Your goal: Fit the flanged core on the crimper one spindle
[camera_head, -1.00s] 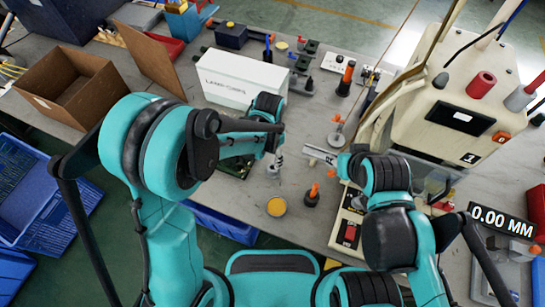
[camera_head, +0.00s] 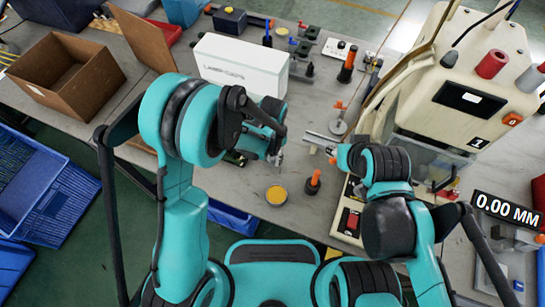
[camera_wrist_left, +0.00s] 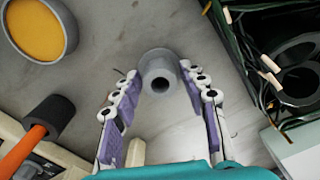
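The flanged core, a grey cylinder with a wider round flange and a dark bore (camera_wrist_left: 158,72), stands on the table in the left wrist view. My left gripper (camera_wrist_left: 162,78) is open, with its purple-padded fingers on both sides of the core. I cannot tell whether they touch it. In the head view my left gripper (camera_head: 278,155) hangs low over the table behind the yellow dish, and the core is largely hidden. Crimper one (camera_head: 450,105), a cream machine marked 1, stands at the right; its spindle is not clear. My right gripper (camera_head: 322,143) is beside it; its finger state is unclear.
A yellow-filled dish (camera_head: 276,195) and an orange-handled black tool (camera_head: 313,183) stand close to the left gripper. A white box (camera_head: 240,65) and an open cardboard box (camera_head: 67,75) are behind and left. Cables (camera_wrist_left: 255,60) lie right of the core in the wrist view.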

